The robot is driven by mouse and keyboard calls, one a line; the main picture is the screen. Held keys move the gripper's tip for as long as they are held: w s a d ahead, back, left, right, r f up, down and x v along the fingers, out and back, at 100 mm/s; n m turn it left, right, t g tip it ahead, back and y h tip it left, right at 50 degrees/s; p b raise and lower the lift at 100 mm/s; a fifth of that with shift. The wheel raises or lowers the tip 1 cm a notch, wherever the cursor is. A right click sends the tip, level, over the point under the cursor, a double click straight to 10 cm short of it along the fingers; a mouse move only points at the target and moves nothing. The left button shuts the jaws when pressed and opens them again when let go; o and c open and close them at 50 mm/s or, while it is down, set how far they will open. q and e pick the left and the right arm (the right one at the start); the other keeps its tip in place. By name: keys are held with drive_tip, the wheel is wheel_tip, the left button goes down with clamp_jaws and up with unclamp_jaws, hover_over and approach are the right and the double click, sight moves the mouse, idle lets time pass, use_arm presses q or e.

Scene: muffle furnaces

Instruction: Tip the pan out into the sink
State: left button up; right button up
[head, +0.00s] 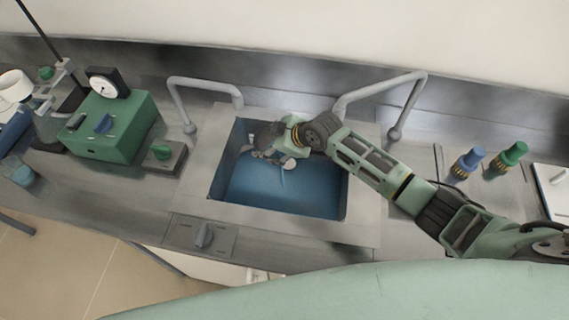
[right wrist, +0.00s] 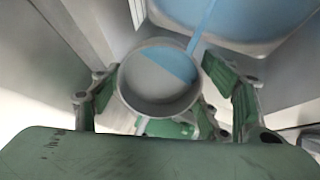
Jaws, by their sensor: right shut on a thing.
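The sink (head: 280,208) is a rectangular basin with blue inner surfaces, set in the grey counter. My right arm reaches over it from the right, and my right gripper (head: 268,143) is low over its back part. In the right wrist view my right gripper (right wrist: 165,100) is shut on a round grey pan (right wrist: 158,85), held between its green fingers. The pan has a blue patch inside. A narrow blue strip runs from its rim toward the blue basin; I cannot tell for sure whether it is flowing liquid. My left gripper is not in view.
Bent grey pipes stand at the left (head: 203,84) and right (head: 380,92) of the sink's back. A green box with a gauge (head: 112,128) is at left. Blue (head: 467,164) and green (head: 507,160) knobbed fittings stand at right.

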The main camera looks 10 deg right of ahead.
idle(0.7)
drive_tip(key=shift+r+t+b, duration=0.2)
drive_tip(key=shift+t+b, duration=0.15)
drive_tip(key=shift+t, duration=0.05)
drive_tip(key=shift+f+y, duration=0.1)
drive_tip(key=shift+y, duration=0.2)
drive_tip(key=shift+s+b, duration=0.1)
drive_tip(key=shift+b, duration=0.25)
drive_tip(key=shift+d+t, duration=0.1)
drive_tip(key=shift+t, duration=0.2)
drive_tip(key=shift+y+b, duration=0.3)
drive_tip(key=shift+b, duration=0.05)
drive_tip(key=shift+s+r+t+b, duration=0.1)
drive_tip(key=shift+r+t+b, duration=0.15)
drive_tip(key=shift+b, duration=0.2)
